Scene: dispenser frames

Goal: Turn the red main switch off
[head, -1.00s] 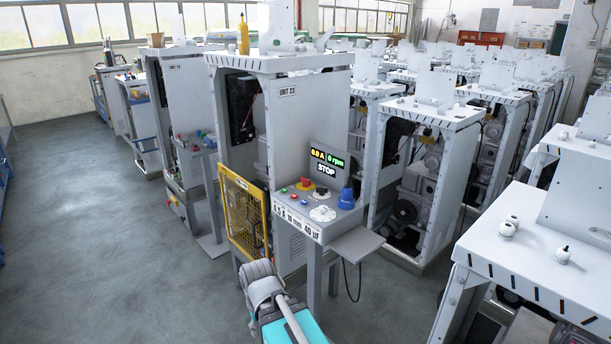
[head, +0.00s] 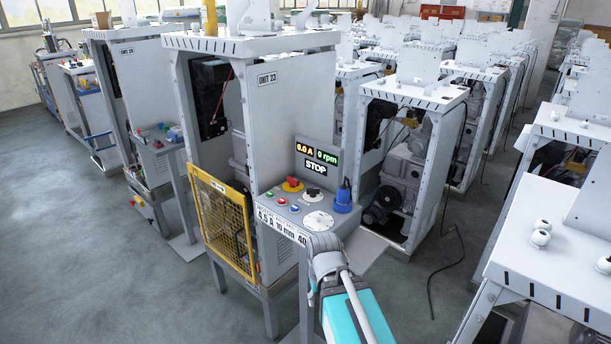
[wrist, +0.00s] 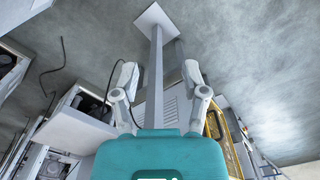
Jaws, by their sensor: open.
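The red main switch (head: 292,184) is a red rotary knob on a yellow base. It sits at the upper left of the sloped control panel (head: 262,198) of the unit marked UNIT 23. Its exact turn position is too small to tell. The display (head: 317,158) above the panel reads 0.0 A, 0 rpm and STOP. In the wrist view my gripper (wrist: 160,74) is open, with its two fingers apart and nothing held. In the head view my arm's end is in front of the panel's lower right, apart from the switch; its fingers are mostly hidden there. The switch is not visible in the wrist view.
Beside the switch are a black knob (head: 313,194), small buttons, a white dial (head: 318,220) and a blue connector (head: 343,200). A yellow mesh guard (head: 222,222) stands left of the panel. Other frames crowd the right; open floor (head: 80,230) lies left.

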